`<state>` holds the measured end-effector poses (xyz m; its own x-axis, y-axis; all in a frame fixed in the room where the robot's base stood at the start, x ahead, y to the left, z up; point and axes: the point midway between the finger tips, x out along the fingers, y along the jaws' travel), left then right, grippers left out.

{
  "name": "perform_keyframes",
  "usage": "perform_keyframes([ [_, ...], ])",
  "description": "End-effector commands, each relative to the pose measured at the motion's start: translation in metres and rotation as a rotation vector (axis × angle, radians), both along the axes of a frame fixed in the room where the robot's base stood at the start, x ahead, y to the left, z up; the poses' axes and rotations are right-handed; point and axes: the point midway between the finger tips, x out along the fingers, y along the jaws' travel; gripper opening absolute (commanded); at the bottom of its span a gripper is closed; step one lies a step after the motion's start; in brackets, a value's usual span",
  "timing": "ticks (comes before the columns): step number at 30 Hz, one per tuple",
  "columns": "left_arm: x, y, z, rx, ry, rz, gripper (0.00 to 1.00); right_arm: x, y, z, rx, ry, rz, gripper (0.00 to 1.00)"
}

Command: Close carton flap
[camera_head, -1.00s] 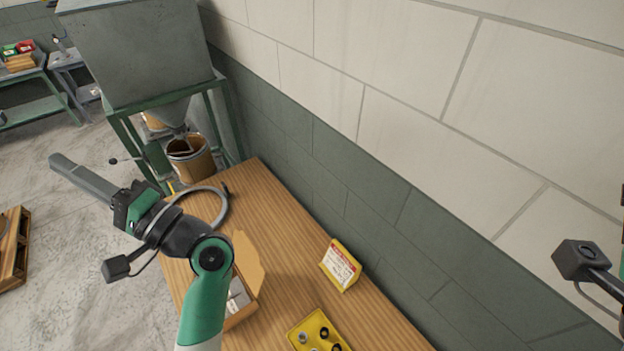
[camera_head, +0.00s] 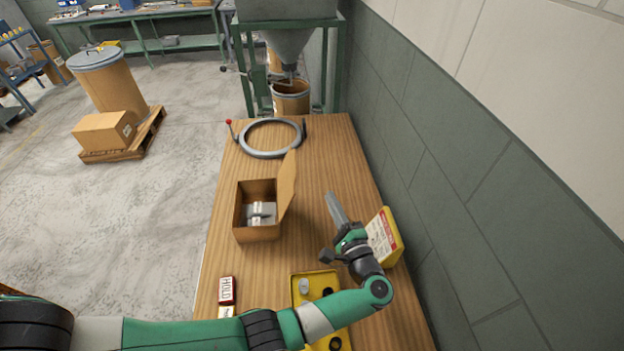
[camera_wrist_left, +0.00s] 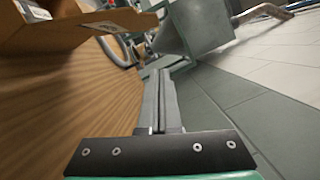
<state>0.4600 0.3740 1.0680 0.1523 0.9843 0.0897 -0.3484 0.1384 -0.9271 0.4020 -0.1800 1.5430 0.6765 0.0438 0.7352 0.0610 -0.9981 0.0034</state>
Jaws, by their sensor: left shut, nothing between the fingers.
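The open cardboard carton (camera_head: 242,228) stands on the wooden workbench with grey items inside. Its one visible flap (camera_head: 287,186) stands up on the right side, leaning a little outward. My left gripper (camera_head: 332,198) is right of the carton and flap, apart from them, with its fingers shut and empty, pointing toward the far end of the bench. In the left wrist view the shut fingers (camera_wrist_left: 160,78) point ahead, and part of the carton (camera_wrist_left: 60,35) shows at upper left. My right gripper is out of view.
A yellow-framed sign (camera_head: 388,238) stands beside my left wrist, near the wall. A yellow tray (camera_head: 300,275) of small parts lies partly under my left arm. A red HOLD block (camera_head: 227,290) is at the near left. A grey ring (camera_head: 245,149) lies beyond the carton.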

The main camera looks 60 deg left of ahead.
Motion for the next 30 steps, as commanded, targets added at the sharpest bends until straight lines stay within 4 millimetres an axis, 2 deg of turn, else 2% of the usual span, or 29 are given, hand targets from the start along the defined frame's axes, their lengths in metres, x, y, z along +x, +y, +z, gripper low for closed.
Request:
perform_keyframes([
  [5,0.002,0.014,0.004,0.0,0.001,0.003,0.0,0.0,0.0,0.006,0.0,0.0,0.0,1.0],
  [18,0.014,0.103,0.015,0.0,0.001,0.003,0.0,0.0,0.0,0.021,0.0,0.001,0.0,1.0],
  [19,0.007,0.103,0.023,0.0,0.002,0.002,0.0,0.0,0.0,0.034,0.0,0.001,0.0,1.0],
  [22,-0.006,0.107,0.027,0.0,0.002,0.0,0.0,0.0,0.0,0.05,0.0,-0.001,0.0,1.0],
  [30,-0.02,0.112,0.026,0.0,0.0,0.001,0.0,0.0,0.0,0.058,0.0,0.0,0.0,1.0],
])
